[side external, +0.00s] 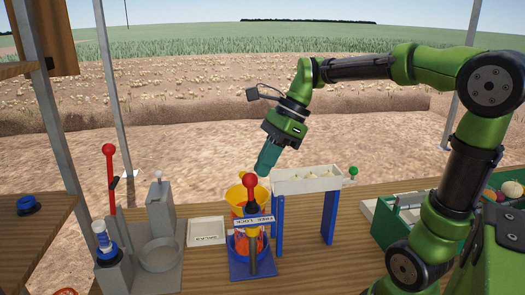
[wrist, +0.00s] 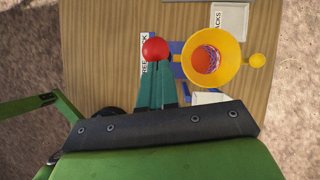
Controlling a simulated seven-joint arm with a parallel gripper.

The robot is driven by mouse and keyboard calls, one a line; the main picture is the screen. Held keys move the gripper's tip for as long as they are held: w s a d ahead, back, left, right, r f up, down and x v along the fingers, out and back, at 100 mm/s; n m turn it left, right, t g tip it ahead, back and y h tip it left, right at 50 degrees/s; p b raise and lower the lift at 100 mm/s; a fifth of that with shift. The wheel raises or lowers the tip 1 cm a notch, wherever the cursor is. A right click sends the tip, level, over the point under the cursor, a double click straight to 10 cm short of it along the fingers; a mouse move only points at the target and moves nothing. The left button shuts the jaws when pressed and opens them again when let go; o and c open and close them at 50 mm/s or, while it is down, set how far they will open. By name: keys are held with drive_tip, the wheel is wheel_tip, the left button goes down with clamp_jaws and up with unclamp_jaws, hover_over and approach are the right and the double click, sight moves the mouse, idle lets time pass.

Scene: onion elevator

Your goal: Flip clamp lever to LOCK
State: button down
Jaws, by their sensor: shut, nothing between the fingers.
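My gripper (side external: 263,172) is shut and empty, pointing down just above and right of the knob in the side view. In the wrist view its teal fingers (wrist: 155,80) end right at the knob; I cannot tell whether they touch. A yellow funnel (wrist: 233,51) sits beside the lever, with netting inside.
A white trough (side external: 305,180) on blue legs stands right of the clamp stand. A flat labelled tray (side external: 206,231) lies to its left. Farther left is a grey device with another red-knobbed lever (side external: 109,150). A green crate (side external: 400,222) stands at the right.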

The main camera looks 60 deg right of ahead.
drive_tip(key=shift+w+a+r+g+h, duration=0.15)
drive_tip(key=shift+w+a+g+h, duration=0.95)
drive_tip(key=shift+w+a, duration=0.45)
drive_tip(key=shift+a, duration=0.05)
drive_tip(key=shift+s+d+r, duration=0.15)
drive_tip(key=shift+d+r, duration=0.15)
drive_tip(key=shift+d, duration=0.05)
drive_tip(key=v, duration=1.2)
drive_tip(key=shift+s+d, duration=0.25)
drive_tip(key=shift+d, duration=0.2)
